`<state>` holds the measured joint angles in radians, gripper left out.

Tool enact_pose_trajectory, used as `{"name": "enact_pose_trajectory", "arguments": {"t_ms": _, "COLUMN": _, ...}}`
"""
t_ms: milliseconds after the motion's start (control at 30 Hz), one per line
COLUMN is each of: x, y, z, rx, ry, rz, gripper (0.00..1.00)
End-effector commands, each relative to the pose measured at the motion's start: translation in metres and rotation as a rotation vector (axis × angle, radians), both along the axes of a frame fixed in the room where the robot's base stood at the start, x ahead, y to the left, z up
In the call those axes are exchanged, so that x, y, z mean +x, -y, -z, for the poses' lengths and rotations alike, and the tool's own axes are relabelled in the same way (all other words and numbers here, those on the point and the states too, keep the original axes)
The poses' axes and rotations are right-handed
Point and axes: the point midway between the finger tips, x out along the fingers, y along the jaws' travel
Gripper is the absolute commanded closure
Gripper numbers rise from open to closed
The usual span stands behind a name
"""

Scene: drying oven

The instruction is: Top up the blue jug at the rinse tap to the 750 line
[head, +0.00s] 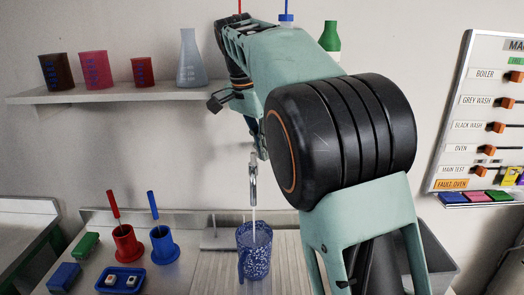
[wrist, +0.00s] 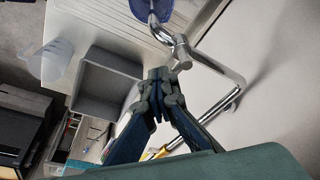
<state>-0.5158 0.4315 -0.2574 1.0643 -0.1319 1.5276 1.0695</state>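The blue jug (head: 254,262) stands upright under the rinse tap (head: 253,180), its wall patterned with pale marks. A thin stream of water runs from the spout into the jug. I cannot read the water level or the 750 line. In the wrist view, part of the blue jug (wrist: 150,8) shows at the top edge below the chrome tap (wrist: 178,50). My gripper (head: 262,154) is just above and behind the tap spout. In the wrist view, my gripper's fingertips (wrist: 159,75) are together beside the tap, with nothing visible between them; whether they touch it is unclear.
A red holder (head: 127,245) and a blue holder (head: 164,247) stand left of the jug, with a blue tray (head: 121,281) in front. A shelf (head: 120,96) above carries beakers and a flask. A grey bin (wrist: 105,85) and a clear jug (wrist: 48,62) show in the wrist view.

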Motion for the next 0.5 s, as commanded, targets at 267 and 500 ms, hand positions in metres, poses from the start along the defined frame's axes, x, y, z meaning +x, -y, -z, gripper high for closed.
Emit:
{"name": "enact_pose_trajectory", "arguments": {"t_ms": 267, "x": 0.005, "y": 0.004, "z": 0.0008, "rx": 0.001, "ry": 0.0, "rz": -0.184, "gripper": 1.0}}
{"name": "enact_pose_trajectory", "arguments": {"t_ms": 500, "x": 0.005, "y": 0.0038, "z": 0.0012, "rx": 0.0, "ry": -0.001, "rz": -0.185, "gripper": 0.95}}
